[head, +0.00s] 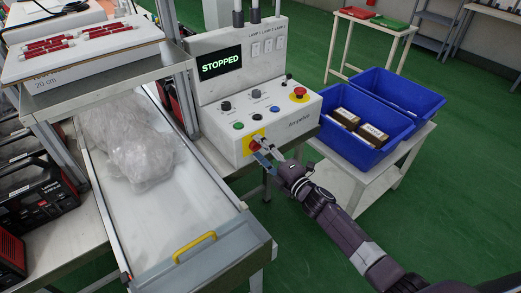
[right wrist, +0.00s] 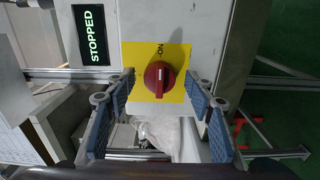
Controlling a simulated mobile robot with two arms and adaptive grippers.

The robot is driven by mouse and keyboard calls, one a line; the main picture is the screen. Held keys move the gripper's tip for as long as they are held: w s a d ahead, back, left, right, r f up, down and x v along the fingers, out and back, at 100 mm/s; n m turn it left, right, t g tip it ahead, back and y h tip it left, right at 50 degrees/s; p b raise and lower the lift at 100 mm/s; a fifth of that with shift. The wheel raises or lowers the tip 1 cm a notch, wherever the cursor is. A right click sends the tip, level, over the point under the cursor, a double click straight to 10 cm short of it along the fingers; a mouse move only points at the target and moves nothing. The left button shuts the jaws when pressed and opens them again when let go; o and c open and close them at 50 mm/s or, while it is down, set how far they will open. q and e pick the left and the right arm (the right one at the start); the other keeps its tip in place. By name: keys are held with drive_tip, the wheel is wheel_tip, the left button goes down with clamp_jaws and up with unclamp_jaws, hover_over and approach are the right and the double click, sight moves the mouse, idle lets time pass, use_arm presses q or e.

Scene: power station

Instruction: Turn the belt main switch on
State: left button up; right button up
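The belt main switch is a red rotary knob (head: 254,146) on a yellow plate on the front of the white control box (head: 223,135). In the right wrist view the red knob (right wrist: 158,78) sits on its yellow plate (right wrist: 178,58), with an "ON" label above it in the picture. The knob's ridge looks roughly upright there. My right gripper (head: 264,153) is at the knob; in the right wrist view its blue-padded fingers (right wrist: 160,97) are spread on both sides of the knob, with gaps. My left gripper is not in view.
The display (head: 220,63) reads "STOPPED" in green. Other buttons and a red emergency stop (head: 299,94) are on the box top. The belt (head: 150,200) with a plastic-wrapped item (head: 130,148) is left. Blue bins (head: 352,140) stand right.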

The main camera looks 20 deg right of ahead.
drive_tip(key=shift+s+d+f, duration=0.1)
drive_tip(key=shift+s, duration=0.4)
drive_tip(key=v, duration=1.1)
drive_tip(key=s+d+f+m+g+h, duration=0.2)
drive_tip(key=s+f+m, duration=0.25)
drive_tip(key=f, duration=0.65)
drive_tip(key=s+d+f+m+g+h, duration=0.1)
drive_tip(key=s+f+m+g+h, duration=0.3)
drive_tip(key=f, duration=0.7)
drive_tip(key=s+d+f+m+g, duration=0.1)
drive_tip(key=s+d+f+m, duration=0.15)
drive_tip(key=s+f, duration=0.65)
drive_tip(key=s+a+f+m+g, duration=0.2)
drive_tip(key=s+f, duration=0.4)
drive_tip(key=s, duration=0.4)
drive_tip(key=s+a+f+m+g, duration=0.2)
drive_tip(key=s+f, duration=0.5)
drive_tip(key=s, duration=0.4)
drive_tip(key=s+a+f+m+g, duration=0.2)
drive_tip(key=s+f+m+g, duration=0.2)
drive_tip(key=s+f, duration=0.3)
drive_tip(key=s+g, duration=0.1)
drive_tip(key=s, duration=0.2)
drive_tip(key=shift+s+f, duration=0.15)
drive_tip(key=shift+s, duration=0.15)
